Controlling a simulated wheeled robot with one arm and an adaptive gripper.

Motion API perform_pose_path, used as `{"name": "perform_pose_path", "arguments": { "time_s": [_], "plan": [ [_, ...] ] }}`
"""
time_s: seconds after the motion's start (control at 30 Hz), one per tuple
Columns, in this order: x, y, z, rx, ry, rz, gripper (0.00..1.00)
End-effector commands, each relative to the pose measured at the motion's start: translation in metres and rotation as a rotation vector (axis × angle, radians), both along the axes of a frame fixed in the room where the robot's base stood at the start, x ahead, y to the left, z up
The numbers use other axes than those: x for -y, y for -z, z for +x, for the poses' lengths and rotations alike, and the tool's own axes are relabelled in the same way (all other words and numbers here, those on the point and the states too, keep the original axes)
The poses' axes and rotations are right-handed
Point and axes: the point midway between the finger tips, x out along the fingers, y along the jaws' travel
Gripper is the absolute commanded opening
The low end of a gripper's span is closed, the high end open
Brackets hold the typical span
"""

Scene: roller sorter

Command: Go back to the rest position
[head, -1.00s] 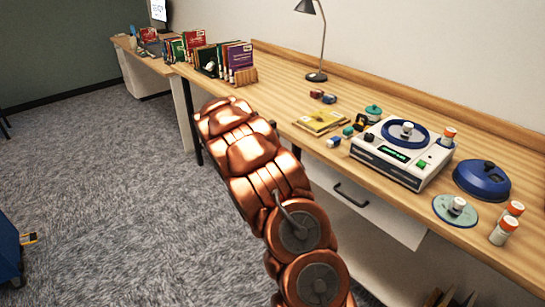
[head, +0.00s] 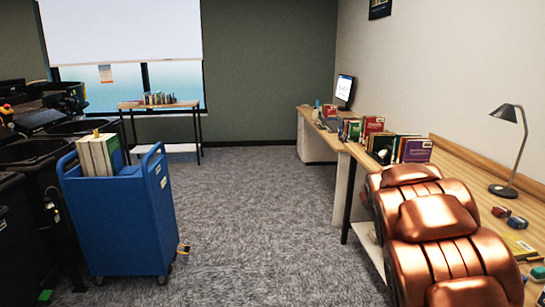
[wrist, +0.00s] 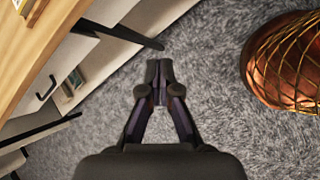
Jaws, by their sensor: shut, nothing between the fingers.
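My gripper (wrist: 159,72) shows in the wrist view with its dark fingers together and nothing between them. It hangs over grey carpet, apart from the desk. In the head view my copper-coloured arm is at the lower right, in front of the long wooden desk (head: 450,158). The gripper itself does not show in the head view. The desk's edge also shows at the upper left of the wrist view (wrist: 35,45).
A blue book cart (head: 118,225) with books stands at the left beside dark bins (head: 35,150). Books (head: 415,150), a lamp (head: 507,150) and small blocks (head: 517,222) sit on the desk. A small table (head: 160,105) stands at the back. The carpet (head: 235,210) between is open.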

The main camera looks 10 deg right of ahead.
Motion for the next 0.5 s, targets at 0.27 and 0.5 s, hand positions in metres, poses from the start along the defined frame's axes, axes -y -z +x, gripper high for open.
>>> {"name": "perform_pose_path", "arguments": {
  "time_s": [0.27,0.5],
  "plan": [
    [-0.067,-0.031,-0.061,0.143,0.235,0.105,0.00],
    [-0.128,-0.045,-0.116,0.224,0.429,0.208,0.00]
  ]
}}
